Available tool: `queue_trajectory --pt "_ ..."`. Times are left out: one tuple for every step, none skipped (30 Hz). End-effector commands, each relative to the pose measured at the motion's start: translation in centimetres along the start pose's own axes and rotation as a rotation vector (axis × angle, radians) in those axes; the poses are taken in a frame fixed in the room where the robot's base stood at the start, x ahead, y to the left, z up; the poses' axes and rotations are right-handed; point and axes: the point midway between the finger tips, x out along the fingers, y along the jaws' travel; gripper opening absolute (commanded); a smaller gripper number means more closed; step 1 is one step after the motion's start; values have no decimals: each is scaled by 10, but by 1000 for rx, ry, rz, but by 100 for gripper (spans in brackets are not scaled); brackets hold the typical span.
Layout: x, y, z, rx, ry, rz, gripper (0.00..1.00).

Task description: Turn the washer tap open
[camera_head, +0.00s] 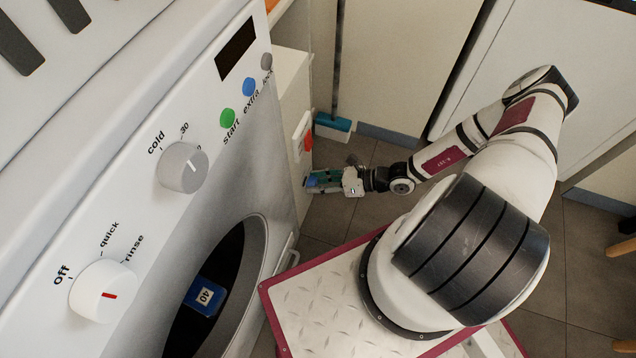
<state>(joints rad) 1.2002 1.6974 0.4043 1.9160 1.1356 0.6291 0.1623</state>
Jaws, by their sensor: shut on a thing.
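The washer tap is mostly hidden by my gripper; a small blue part (311,182) shows between the fingers, and I take it to be the tap's handle. It sits low on the side of the narrow white panel, right of the washer. My gripper (315,180) reaches it from the right and is shut on it. The handle's exact angle cannot be made out at this size.
The white washer (140,235) fills the left, with knobs, coloured buttons and a round door. A red switch (308,140) on a white plate is just above my gripper. A blue-and-white broom head (333,126) stands behind.

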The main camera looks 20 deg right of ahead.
Motion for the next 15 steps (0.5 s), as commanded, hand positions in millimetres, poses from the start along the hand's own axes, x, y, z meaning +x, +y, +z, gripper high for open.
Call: queue_trajectory --pt "1 0 -1 29 2 19 11" --pt "1 0 -2 53 0 29 11" --pt "1 -1 -1 85 -2 43 11" --pt "1 -2 -2 112 -4 53 11" --pt "1 -1 -2 139 -6 65 11" --pt "1 -2 -2 172 -9 80 11" --pt "1 -2 -2 199 -11 91 11" --pt "1 -2 -2 225 -12 103 11" --pt "1 -2 -2 261 -16 117 11" --pt "1 -2 -2 287 -18 129 11" --pt "1 -2 -2 314 -20 139 11" --pt "1 -3 -2 349 -22 154 11" --pt "1 -3 -2 375 -25 166 11" --pt "1 -3 -2 401 -27 177 11" --pt "1 -4 -3 436 -29 192 11"
